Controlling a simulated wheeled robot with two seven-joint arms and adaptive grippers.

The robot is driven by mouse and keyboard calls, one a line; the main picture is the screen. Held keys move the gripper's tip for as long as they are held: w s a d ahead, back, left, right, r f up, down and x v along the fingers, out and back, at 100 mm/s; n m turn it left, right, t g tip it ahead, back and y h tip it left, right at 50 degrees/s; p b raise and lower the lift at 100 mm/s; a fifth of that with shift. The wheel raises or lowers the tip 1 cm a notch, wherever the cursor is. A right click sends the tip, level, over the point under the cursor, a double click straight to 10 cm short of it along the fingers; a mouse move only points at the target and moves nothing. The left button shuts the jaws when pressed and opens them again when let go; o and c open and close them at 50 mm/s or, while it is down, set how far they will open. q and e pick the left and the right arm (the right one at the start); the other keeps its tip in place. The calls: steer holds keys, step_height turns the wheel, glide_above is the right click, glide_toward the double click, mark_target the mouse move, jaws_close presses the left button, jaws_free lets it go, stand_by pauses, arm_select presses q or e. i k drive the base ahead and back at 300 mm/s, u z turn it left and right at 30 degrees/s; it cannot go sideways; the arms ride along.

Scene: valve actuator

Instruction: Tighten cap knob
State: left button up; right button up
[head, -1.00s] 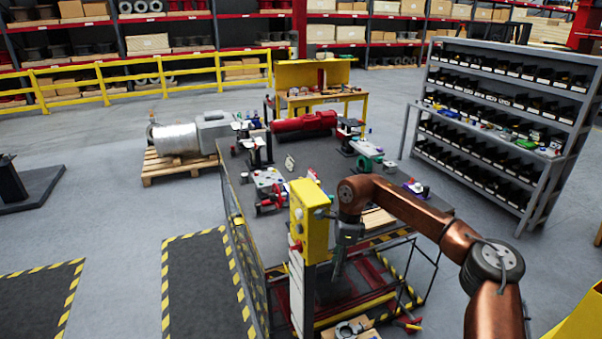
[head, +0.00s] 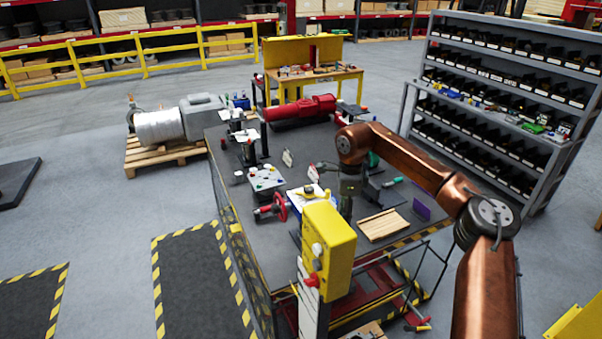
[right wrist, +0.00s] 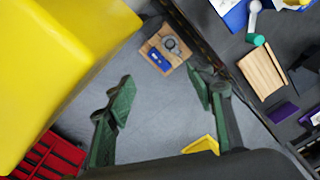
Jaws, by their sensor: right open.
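I cannot tell for sure which part is the cap knob. A blue and white valve fixture (head: 312,194) with a yellow part on top sits on the dark workbench (head: 225,150). A red handwheel (head: 281,206) is at its left. In the right wrist view, part of a blue fixture with a grey lever and green knob (right wrist: 256,39) shows at the top. My right gripper (right wrist: 160,108) is open and empty, fingers wide apart, pointing down. My left gripper is out of view.
A yellow box on a post (head: 328,250) with a red button stands at the bench's front; it fills the upper left of the right wrist view (right wrist: 60,60). A wooden tray (head: 383,224) and purple piece (head: 422,207) lie to the right. A shelf rack (head: 500,95) stands beyond.

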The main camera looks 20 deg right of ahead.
mark_target(309, 189)
steer(key=i, duration=0.95)
